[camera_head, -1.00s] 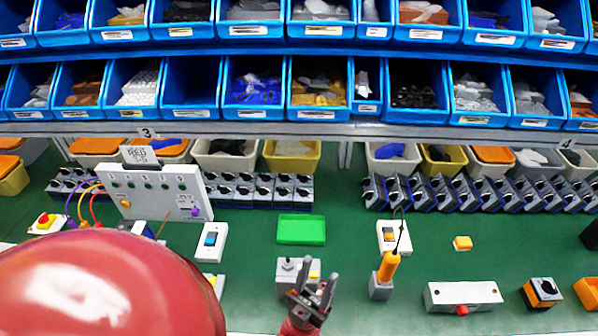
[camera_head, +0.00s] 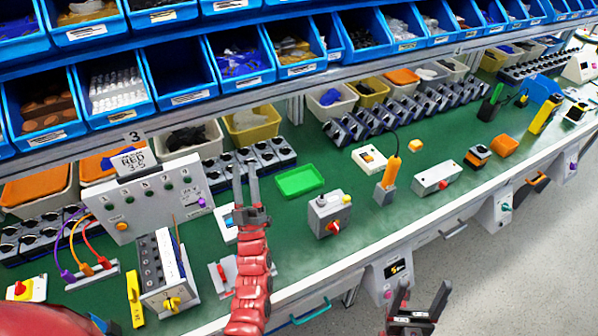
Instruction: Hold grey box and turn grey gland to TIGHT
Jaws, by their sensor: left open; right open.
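A small grey box (camera_head: 329,214) stands upright on the green bench, with a red knob (camera_head: 334,227) on its front and small round fittings on top. Which fitting is the grey gland, and any TIGHT mark, is too small to tell. My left gripper (camera_head: 244,172) is open, fingers pointing away over the bench, to the left of the box and apart from it. My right gripper (camera_head: 423,290) is open and empty at the lower right, in front of the bench edge. Neither gripper touches the box.
A green tray (camera_head: 299,181) lies behind the box. A grey block with an orange handle (camera_head: 388,174) and a long grey box with a red button (camera_head: 437,178) stand to the right. A panel with coloured cables (camera_head: 150,200) and a yellow-knobbed box (camera_head: 162,275) stand left.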

